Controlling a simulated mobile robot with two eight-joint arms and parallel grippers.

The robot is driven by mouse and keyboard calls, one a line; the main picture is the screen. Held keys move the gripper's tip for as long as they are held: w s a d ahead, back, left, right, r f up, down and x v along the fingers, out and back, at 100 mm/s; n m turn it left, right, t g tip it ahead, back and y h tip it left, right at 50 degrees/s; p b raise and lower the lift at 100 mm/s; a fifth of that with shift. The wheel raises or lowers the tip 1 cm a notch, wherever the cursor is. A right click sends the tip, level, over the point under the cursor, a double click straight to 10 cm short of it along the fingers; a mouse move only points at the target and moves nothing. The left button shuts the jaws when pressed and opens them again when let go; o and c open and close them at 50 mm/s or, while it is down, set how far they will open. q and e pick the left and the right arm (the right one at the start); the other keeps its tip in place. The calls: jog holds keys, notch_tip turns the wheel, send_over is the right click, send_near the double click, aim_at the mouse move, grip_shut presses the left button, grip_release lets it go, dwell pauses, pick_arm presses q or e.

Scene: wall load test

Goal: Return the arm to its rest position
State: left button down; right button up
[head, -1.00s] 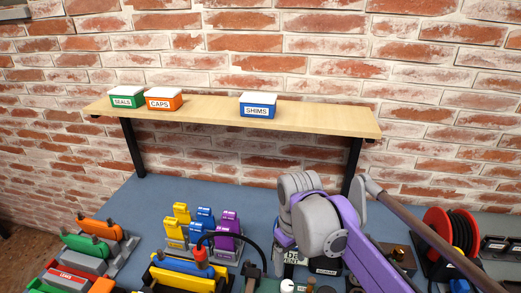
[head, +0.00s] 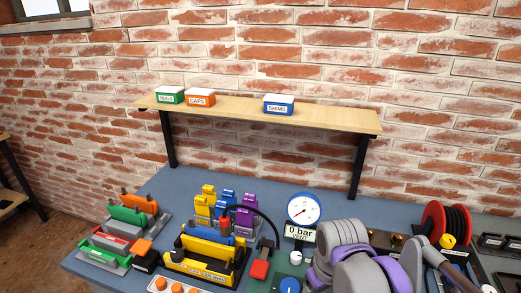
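Part of my arm, with grey rounded joints and purple links, shows at the lower right in the head view, low over the bench. A thin brownish bar runs beside it towards the bottom right. Neither gripper's fingers can be made out. Nothing held by my arm is visible. The arm hides part of the bench at the lower right.
A wooden wall shelf (head: 340,121) carries the seals (head: 169,98), caps (head: 200,101) and shims (head: 278,108) boxes. On the blue bench (head: 165,190) stand coloured clamps, a yellow fixture (head: 205,268), a gauge (head: 304,209) reading near 0 bar and a red reel (head: 447,228).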

pick_arm(q)
jog(key=r, duration=0.1)
jog(key=w+r+p, duration=0.1)
jog(key=r+p, duration=0.1)
jog(key=shift+w+r, duration=0.1)
jog(key=shift+w, duration=0.15)
pick_arm(e)
jog(key=s+d+f+m+t, duration=0.4)
jog(key=s+f, duration=0.2)
jog(key=s, duration=0.4)
jog(key=shift+d+f, duration=0.25)
jog(key=shift+f, duration=0.1)
jog(key=shift+r, duration=0.1)
dwell(0.7)
